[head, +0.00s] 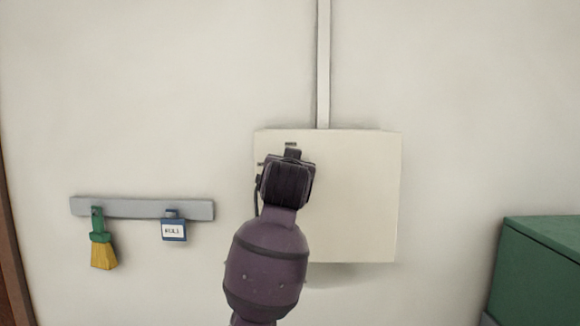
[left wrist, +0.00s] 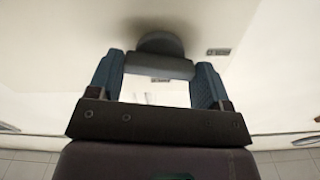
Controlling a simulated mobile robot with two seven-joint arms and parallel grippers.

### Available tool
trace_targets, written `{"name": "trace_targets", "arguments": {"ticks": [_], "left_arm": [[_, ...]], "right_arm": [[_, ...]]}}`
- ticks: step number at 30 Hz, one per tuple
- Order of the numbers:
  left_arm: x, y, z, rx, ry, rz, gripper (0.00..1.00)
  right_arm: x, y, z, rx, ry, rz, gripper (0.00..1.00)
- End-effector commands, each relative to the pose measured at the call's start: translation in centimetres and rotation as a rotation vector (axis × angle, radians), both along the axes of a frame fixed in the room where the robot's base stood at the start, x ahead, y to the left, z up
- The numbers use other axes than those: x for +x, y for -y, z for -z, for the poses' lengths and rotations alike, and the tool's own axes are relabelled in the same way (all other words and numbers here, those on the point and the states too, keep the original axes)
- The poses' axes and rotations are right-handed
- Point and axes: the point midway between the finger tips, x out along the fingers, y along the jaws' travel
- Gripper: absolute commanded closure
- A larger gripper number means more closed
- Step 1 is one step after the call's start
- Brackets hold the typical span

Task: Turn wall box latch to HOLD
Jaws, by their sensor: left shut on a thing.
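The wall box (head: 355,200) is a cream box on the wall. My left gripper (head: 287,165) is at its left half and hides the latch in the head view. In the left wrist view the latch (left wrist: 160,66) is a grey bar with a round dark base behind it. It lies crosswise between the two blue-grey fingers of my left gripper (left wrist: 157,72), which are shut on it. A small dark plate (left wrist: 218,51) is on the box face to the right of the latch; its lettering is too small to read. My right gripper is not in view.
A grey rail (head: 140,208) on the wall at left carries a brush (head: 102,245) with a green handle and a blue tag (head: 174,230). A conduit (head: 323,65) runs up from the box. A green cabinet (head: 540,265) stands at lower right.

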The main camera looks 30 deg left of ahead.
Motion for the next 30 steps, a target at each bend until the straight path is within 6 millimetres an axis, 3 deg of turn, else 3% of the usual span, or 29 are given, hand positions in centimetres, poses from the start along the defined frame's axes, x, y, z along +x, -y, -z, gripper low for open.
{"name": "trace_targets", "arguments": {"ticks": [12,29,30], "left_arm": [[0.03,0.05,0.06,-0.167,0.099,0.001,0.51],[0.02,0.01,0.02,-0.192,0.116,0.001,0.52],[0.01,0.01,0.02,-0.192,0.116,0.001,0.25]], "right_arm": [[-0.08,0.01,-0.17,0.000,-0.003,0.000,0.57],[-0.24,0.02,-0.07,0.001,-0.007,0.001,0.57],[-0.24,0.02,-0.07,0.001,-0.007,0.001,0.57]]}}
